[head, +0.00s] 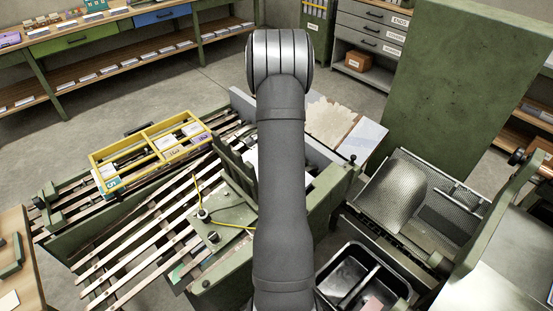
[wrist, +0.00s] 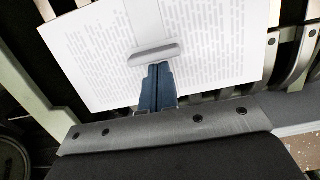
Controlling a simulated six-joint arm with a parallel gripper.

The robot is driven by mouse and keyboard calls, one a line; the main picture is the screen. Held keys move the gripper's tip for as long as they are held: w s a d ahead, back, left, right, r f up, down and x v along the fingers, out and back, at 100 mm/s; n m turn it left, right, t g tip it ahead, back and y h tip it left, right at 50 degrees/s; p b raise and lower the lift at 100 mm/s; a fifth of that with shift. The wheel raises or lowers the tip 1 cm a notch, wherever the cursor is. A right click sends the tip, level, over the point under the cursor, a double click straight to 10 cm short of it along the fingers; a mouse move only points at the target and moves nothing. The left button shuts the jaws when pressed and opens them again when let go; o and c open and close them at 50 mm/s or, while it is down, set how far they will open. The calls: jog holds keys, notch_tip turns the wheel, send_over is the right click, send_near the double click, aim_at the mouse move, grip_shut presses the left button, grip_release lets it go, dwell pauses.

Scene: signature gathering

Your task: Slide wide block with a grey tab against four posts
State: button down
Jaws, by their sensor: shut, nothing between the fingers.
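The wide block (wrist: 90,60) is white with printed lines of grey text on its face, and a light grey tab (wrist: 155,54) stands out near its middle in the wrist view. My gripper (wrist: 157,68) is shut, with dark blue fingers and nothing between them. Its tips are right at the tab's lower side; I cannot tell whether they touch it. Pale curved uprights (wrist: 301,58) show to the right of the block; I cannot tell whether they are the posts. In the head view my arm hides the gripper and most of the block area.
A slatted rack (head: 130,245) holds a yellow divided tray (head: 150,152) on the left. Dark green upright plates (head: 233,165) stand left of my arm. A black bin (head: 362,275) and a metal mesh tray (head: 410,195) are on the right. A tall green panel (head: 455,80) rises behind.

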notch_tip(320, 180, up, 9)
jog(key=f, duration=1)
jog(key=shift+w, duration=0.2)
jog(key=s+a, duration=0.2)
jog(key=shift+s+a, duration=0.4)
